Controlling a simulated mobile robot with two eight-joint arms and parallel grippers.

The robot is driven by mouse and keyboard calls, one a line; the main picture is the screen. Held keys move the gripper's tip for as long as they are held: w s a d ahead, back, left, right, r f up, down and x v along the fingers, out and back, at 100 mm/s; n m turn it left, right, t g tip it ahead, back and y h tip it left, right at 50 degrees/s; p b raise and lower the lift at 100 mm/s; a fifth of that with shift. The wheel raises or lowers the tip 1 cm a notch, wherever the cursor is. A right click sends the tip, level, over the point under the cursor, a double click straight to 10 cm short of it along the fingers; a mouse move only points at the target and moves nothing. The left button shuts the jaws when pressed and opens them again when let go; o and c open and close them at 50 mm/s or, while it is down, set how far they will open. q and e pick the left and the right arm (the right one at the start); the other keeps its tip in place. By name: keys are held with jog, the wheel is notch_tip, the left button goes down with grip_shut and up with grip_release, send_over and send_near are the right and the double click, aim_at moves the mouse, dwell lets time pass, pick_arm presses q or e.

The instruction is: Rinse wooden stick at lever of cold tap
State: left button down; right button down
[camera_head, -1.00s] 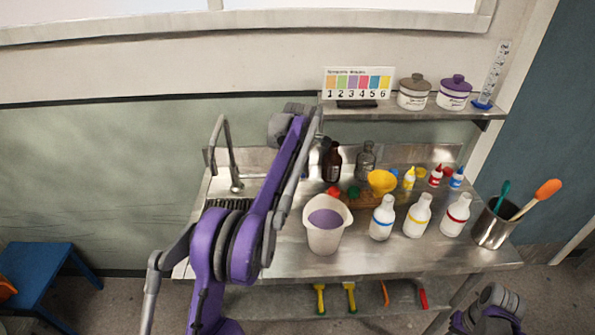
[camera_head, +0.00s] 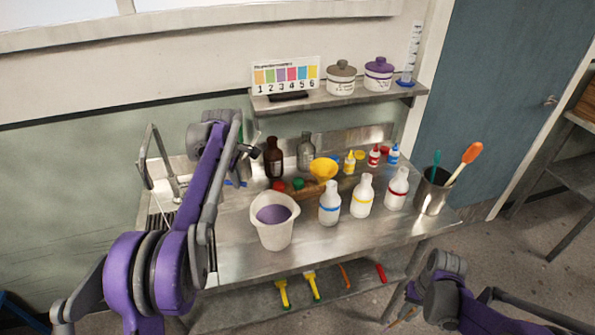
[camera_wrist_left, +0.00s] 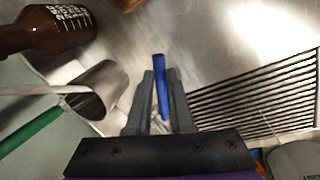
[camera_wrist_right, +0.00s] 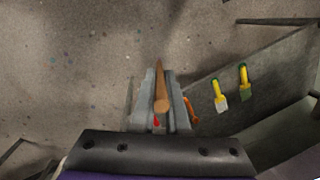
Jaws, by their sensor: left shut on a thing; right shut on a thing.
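My right gripper (camera_wrist_right: 160,115) is shut on the wooden stick (camera_wrist_right: 161,85), which points away from it over the floor. In the head view the stick (camera_head: 401,317) shows at the bottom, below and in front of the bench. My left gripper (camera_wrist_left: 160,100) is shut on a slim blue bar (camera_wrist_left: 159,75) above the metal worktop; I cannot tell if this is the cold tap's lever. In the head view my left gripper (camera_head: 252,152) is at the back of the bench, right of the tap (camera_head: 165,165). My left arm hides part of the sink area.
A white bucket (camera_head: 274,235) with purple liquid stands on the bench (camera_head: 330,250), with several white bottles to its right. A brown bottle (camera_head: 274,160) is close to my left gripper. A metal cup (camera_wrist_left: 95,95) and drain grating (camera_wrist_left: 250,95) are near it too.

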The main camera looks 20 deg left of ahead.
pick_arm(q)
jog(key=shift+s+a+m+h, duration=0.1)
jog(key=shift+s+m+h, duration=0.2)
jog(key=shift+s+m, duration=0.9)
jog(key=shift+w, duration=0.2)
jog(key=c, duration=0.8)
grip_release()
jog(key=r, duration=0.4)
jog(key=s+r, duration=0.1)
jog(key=r, duration=0.3)
jog(key=s+r, duration=0.1)
jog(key=r, duration=0.2)
jog(key=shift+s+a+r+p, duration=0.2)
jog(key=shift+r+p, duration=0.1)
jog(key=shift+r, duration=0.1)
